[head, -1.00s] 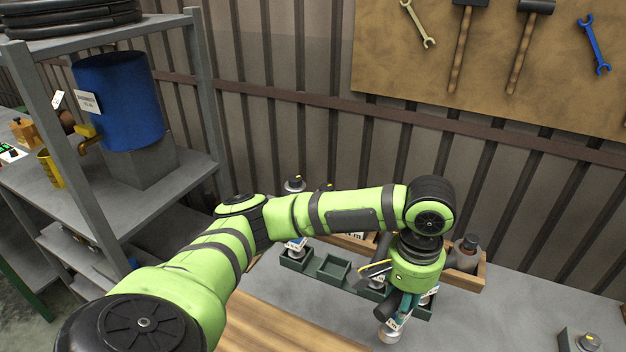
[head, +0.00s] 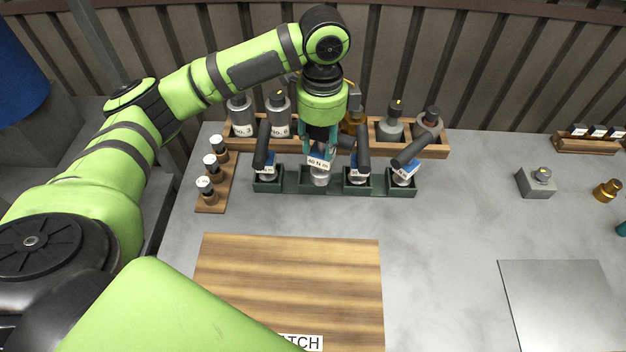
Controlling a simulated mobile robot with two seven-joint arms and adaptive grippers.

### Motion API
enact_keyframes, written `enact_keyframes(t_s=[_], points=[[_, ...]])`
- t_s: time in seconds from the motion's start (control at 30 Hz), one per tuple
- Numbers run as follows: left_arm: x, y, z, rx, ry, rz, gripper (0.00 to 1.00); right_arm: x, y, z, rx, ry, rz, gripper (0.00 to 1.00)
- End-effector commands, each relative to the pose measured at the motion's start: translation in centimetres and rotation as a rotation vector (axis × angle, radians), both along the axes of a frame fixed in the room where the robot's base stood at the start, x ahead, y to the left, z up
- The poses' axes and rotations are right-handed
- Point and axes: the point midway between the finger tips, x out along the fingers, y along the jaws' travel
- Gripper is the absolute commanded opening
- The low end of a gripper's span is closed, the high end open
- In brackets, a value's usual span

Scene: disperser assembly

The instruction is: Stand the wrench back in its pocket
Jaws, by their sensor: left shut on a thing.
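My left gripper (head: 319,150) points down over the green pocket rack (head: 337,190). It is shut on the wrench (head: 320,176), which has a white "40 N m" label and a metallic lower end. The wrench is roughly upright, at the second pocket from the left. I cannot tell whether its lower end is inside this pocket or just above it. The gripper hides its upper part. Other wrenches with dark handles stand tilted in the first pocket (head: 262,150), the third pocket (head: 363,152) and the fourth pocket (head: 410,150). My right gripper is out of view.
Behind the rack, a wooden holder (head: 440,150) carries several bottles. A wooden board (head: 290,280) lies in front. A grey block (head: 537,181) and metal plate (head: 560,300) are at right.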

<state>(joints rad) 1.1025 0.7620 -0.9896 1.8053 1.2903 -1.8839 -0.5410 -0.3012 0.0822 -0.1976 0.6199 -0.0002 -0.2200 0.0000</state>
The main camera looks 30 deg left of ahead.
Motion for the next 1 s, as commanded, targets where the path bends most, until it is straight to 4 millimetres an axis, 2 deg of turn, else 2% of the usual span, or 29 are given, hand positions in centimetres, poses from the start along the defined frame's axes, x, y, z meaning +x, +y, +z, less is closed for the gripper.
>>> enact_keyframes(t_s=[0.4,0.6,0.73,0.87,1.0], points=[[2.7,2.5,1.3,-0.007,0.007,-0.956,0.00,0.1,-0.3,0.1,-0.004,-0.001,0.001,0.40],[3.7,3.5,1.9,-0.009,0.010,-1.352,0.00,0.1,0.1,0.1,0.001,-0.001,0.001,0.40],[4.0,4.0,2.0,-0.010,0.010,-1.523,0.00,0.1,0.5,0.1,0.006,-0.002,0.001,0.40],[4.2,4.2,2.0,-0.012,0.011,-1.614,0.00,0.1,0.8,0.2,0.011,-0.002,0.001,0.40],[4.2,4.3,0.5,-0.016,0.016,-1.643,0.00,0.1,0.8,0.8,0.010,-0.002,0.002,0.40]])
